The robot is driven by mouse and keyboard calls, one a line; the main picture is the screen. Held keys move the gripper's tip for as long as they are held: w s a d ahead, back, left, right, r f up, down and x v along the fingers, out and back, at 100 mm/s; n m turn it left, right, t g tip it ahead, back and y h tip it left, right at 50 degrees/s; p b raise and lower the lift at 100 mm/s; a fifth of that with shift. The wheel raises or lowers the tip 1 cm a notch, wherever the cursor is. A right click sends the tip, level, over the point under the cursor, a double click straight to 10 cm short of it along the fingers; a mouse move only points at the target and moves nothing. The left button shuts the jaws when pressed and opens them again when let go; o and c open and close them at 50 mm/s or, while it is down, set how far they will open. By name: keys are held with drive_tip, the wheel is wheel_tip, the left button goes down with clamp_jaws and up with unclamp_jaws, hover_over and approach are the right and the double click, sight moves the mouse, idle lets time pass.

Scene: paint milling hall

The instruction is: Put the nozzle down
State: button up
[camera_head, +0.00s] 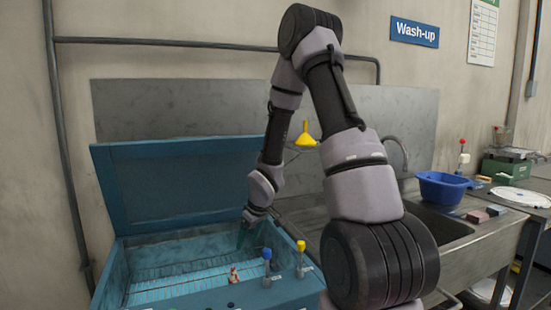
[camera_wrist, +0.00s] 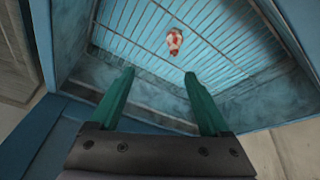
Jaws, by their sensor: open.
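The nozzle, a small red-and-white piece (camera_head: 233,275), lies on the wire rack (camera_head: 180,286) inside the open blue washing cabinet (camera_head: 112,270). In the wrist view the nozzle (camera_wrist: 174,42) rests on the bars, past the fingertips and apart from them. My gripper (camera_head: 246,236) reaches down into the cabinet near its back right corner. In the wrist view its two teal fingers (camera_wrist: 160,74) are spread wide with nothing between them. The nozzle's exact shape is too small to tell.
The cabinet's lid (camera_head: 185,185) stands open at the back. A blue-topped fitting (camera_head: 267,262) and a yellow-topped one (camera_head: 301,258) rise from its front right rim. A yellow funnel (camera_head: 305,136) is behind my arm. A blue basin (camera_head: 442,189) stands by the sink at right.

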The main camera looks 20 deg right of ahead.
drive_tip(key=s+d+r+m+t+h, duration=0.1)
drive_tip(key=s+r+m, duration=0.1)
drive_tip(key=r, duration=0.5)
drive_tip(key=s+d+r+m, duration=0.1)
drive_tip(key=s+d+r, duration=0.1)
drive_tip(key=r, duration=0.5)
drive_tip(key=s+d+r+m+t+h, duration=0.1)
drive_tip(key=s+r+m, duration=0.15)
drive_tip(key=r, duration=0.45)
drive_tip(key=s+a+r+m+y, duration=0.1)
drive_tip(key=s+r+m, duration=0.1)
drive_tip(key=s+r, duration=0.4)
drive_tip(key=s+a+r+m+t+y, duration=0.1)
drive_tip(key=s+r+m, duration=0.1)
drive_tip(key=s+r, duration=0.5)
drive_tip(key=s, duration=0.4)
drive_tip(key=shift+a+r+y, duration=0.25)
drive_tip(key=shift+a+y, duration=0.05)
drive_tip(key=shift+a, duration=0.1)
drive_tip(key=shift+w+m, duration=0.1)
drive_tip(key=shift+m, duration=0.15)
